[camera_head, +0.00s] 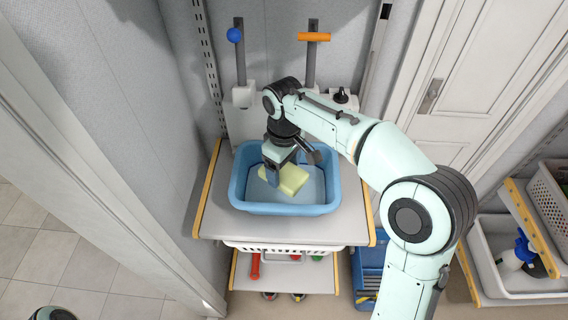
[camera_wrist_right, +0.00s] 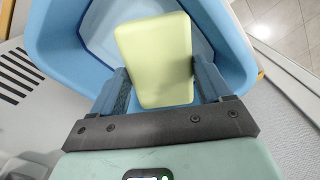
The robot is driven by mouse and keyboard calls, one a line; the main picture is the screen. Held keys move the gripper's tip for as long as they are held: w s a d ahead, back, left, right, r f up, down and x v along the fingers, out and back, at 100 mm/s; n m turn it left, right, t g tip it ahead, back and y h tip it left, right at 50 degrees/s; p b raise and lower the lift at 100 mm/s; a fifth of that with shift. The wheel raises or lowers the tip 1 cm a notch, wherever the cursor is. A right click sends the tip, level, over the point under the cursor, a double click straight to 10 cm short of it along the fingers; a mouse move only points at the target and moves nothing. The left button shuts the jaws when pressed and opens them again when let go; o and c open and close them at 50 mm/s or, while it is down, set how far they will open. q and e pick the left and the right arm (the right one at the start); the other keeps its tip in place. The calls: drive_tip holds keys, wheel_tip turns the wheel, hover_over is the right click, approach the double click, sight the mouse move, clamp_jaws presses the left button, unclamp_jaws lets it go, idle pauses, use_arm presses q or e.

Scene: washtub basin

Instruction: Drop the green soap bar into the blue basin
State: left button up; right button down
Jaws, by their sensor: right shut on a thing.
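The green soap bar (camera_head: 293,179) is pale yellow-green and sits between the fingers of my right gripper (camera_head: 287,172). The gripper is shut on it, and the bar is over the inside of the blue basin (camera_head: 237,190). In the right wrist view the soap bar (camera_wrist_right: 155,55) fills the space between the two fingers of the gripper (camera_wrist_right: 160,85), with the basin (camera_wrist_right: 60,48) around and behind it. I cannot tell whether the bar touches the basin floor. My left gripper does not show; only a small dark part of my body is at the lower left edge.
The basin stands on a grey shelf (camera_head: 208,215) with yellow edges. Behind it are a blue-knobbed lever (camera_head: 234,36) and an orange-handled one (camera_head: 314,37). A white basket (camera_head: 285,247) hangs below, above a lower shelf. A blue crate (camera_head: 368,275) stands lower right.

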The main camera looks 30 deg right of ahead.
sight(284, 171)
unclamp_jaws()
use_arm(q)
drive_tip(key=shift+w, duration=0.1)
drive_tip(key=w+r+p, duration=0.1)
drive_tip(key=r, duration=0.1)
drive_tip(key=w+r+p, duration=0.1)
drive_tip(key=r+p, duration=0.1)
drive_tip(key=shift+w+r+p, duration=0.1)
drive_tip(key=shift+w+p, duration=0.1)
drive_tip(key=shift+p, duration=0.1)
use_arm(e)
wheel_tip(284, 171, up, 13)
drive_tip(key=shift+r, duration=0.2)
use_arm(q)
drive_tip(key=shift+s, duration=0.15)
